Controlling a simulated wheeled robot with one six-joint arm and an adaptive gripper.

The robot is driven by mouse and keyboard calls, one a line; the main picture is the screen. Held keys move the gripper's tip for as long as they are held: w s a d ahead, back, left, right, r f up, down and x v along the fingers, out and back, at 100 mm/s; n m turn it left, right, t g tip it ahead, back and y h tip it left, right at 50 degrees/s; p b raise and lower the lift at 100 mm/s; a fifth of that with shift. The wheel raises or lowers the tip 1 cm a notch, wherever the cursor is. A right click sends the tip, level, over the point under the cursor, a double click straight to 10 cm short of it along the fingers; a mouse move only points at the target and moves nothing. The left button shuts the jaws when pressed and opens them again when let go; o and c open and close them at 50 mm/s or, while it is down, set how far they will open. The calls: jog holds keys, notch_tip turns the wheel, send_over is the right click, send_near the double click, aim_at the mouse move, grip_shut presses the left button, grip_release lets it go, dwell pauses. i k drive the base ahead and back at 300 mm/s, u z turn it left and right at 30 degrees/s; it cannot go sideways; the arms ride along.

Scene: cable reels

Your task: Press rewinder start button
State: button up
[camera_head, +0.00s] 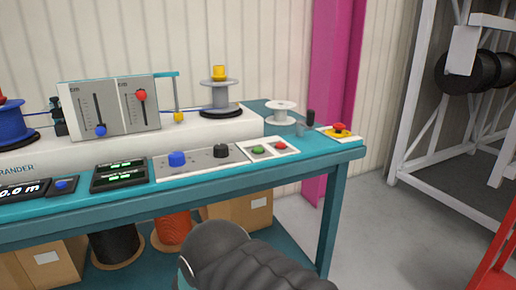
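The rewinder (215,129) is a teal bench with a white raised bed. A small light panel near its front right holds a green button (259,149) and a red button (281,146) side by side. I cannot read any label, so which one is the start button is not shown; both are unobstructed. A dark, rounded, ribbed part of my own arm fills the bottom middle, in front of the bench and below the buttons in the picture. My gripper's fingers are not in view.
Left of the buttons are a black knob (221,151) and a blue knob (177,159). A red emergency stop (340,127) sits on a yellow base at the right corner. An empty grey reel (220,97) stands behind. Floor right of the bench is clear before a white rack (418,125).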

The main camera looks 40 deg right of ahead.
aim_at(257, 150)
jog(key=u, duration=1.35)
jog(key=k, duration=0.7)
jog(key=z, duration=0.85)
